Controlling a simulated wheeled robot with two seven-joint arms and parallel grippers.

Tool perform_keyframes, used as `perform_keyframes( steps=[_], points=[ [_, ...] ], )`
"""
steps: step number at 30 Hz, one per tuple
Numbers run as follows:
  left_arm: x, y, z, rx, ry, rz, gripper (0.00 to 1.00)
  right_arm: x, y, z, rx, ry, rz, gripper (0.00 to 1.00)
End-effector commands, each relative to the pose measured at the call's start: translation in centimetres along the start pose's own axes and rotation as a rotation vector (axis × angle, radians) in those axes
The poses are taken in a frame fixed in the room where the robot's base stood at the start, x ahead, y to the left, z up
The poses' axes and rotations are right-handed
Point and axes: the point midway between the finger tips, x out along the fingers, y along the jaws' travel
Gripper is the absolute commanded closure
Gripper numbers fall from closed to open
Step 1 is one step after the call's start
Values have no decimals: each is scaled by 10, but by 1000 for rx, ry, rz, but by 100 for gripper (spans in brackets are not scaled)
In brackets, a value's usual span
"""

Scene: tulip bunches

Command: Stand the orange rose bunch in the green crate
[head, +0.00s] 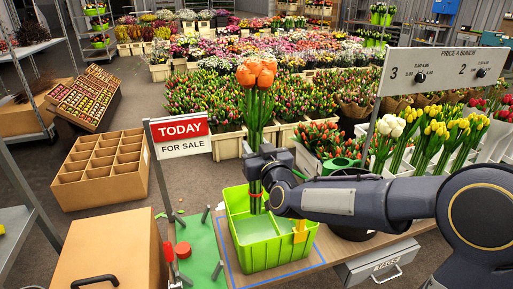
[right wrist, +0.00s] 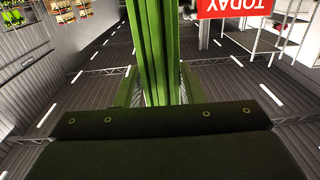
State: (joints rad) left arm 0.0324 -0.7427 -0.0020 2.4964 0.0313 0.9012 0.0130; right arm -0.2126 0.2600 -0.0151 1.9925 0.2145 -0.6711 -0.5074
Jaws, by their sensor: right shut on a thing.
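The orange rose bunch (head: 257,75) is upright, orange heads on top and long green stems below. My right gripper (head: 266,172) is shut on its stems, over the back part of the green crate (head: 268,257). The lower stem ends show just below the gripper, inside the crate's outline. I cannot tell whether they touch the crate floor. In the right wrist view the green stems (right wrist: 157,55) run up from between the dark finger pads. The crate looks otherwise empty and has a yellow tag on its front right rim. My left gripper is not in view.
A red and white "TODAY FOR SALE" sign (head: 181,136) stands on a post left of the crate. A cardboard box (head: 112,250) is at front left. Potted yellow tulips (head: 437,135) stand at right.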

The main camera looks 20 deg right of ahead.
Motion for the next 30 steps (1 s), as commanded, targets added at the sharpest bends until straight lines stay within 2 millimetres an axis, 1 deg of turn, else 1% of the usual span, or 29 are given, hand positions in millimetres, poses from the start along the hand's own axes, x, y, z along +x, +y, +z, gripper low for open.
perform_keyframes(
  steps=[8,30],
  points=[
    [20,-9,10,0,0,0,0,0,0,24,1,2,0,97],
    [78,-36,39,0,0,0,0,0,0,98,1,1,0,97]
  ],
)
